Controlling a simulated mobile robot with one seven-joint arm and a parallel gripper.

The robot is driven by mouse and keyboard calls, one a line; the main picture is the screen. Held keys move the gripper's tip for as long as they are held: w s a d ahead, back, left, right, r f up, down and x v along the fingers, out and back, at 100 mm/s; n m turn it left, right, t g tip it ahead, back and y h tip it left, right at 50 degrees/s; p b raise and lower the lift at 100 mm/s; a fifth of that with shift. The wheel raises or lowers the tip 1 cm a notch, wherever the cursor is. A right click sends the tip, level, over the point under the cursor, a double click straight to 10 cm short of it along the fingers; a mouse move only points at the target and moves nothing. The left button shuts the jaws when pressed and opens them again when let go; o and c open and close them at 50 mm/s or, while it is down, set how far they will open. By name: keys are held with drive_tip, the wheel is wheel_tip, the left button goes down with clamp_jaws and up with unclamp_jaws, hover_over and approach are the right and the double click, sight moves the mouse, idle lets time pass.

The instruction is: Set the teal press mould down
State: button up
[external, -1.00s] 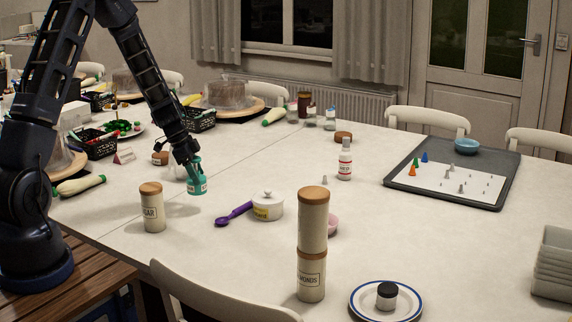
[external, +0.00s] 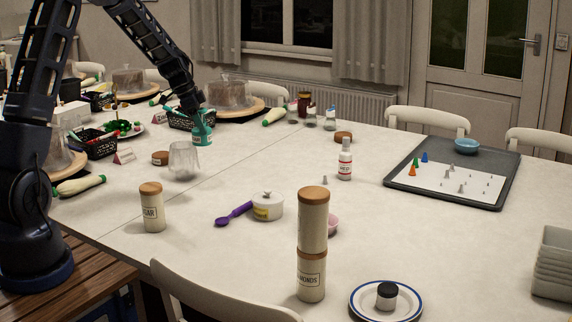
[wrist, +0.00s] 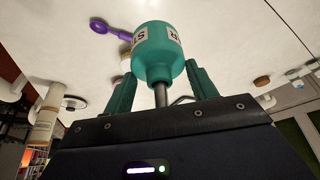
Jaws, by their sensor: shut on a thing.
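The teal press mould (external: 202,135) has a white label with dark letters and hangs from my gripper (external: 199,118) over the far left part of the table, in front of a black basket. In the wrist view the mould (wrist: 155,58) fills the space beyond the fingertips, with a dark stem below it. My gripper (wrist: 160,88) is shut on it, a finger on each side. The external view does not clearly show the gap between the mould's base and the table.
A clear glass (external: 184,160) stands in front of the mould, beside a wooden-lidded jar (external: 160,158). The black basket (external: 185,121) and a covered cake turntable (external: 232,110) lie behind.

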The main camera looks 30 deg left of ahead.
drive_tip(key=w+a+n, duration=0.1)
drive_tip(key=w+a, duration=0.2)
drive_tip(key=w, duration=0.4)
drive_tip(key=f, duration=2)
drive_tip(key=shift+a, duration=0.2)
drive_tip(key=shift+f, duration=0.15)
drive_tip(key=o, duration=1.1)
